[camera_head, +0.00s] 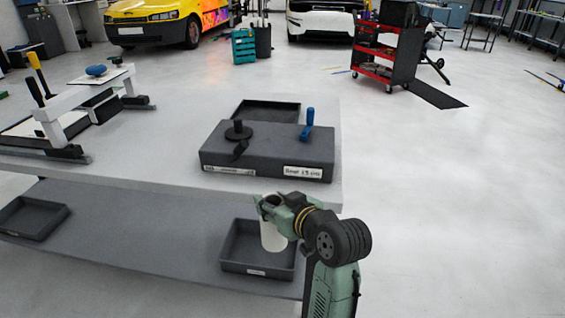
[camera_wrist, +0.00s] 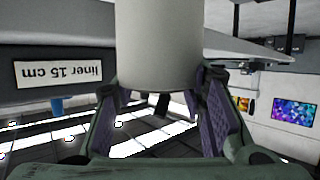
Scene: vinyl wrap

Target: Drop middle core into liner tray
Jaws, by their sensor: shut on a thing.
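My gripper (camera_head: 272,204) is shut on a white cylindrical core (camera_head: 273,238), held upright in front of the table's front edge. In the wrist view, the core (camera_wrist: 158,45) stands between the purple-padded fingers of my gripper (camera_wrist: 163,85). In the head view, the core overlaps a dark tray (camera_head: 230,262) on the lower shelf; I cannot tell its height above the tray floor. This tray has a small label that is unreadable.
A dark grey block (camera_head: 268,148) with a black knob and blue handle sits on the grey table (camera_head: 150,160) above. Another tray (camera_head: 267,111) lies behind it. A further tray (camera_head: 32,218) is on the lower shelf's left. A white frame (camera_head: 88,95) stands on the table at left.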

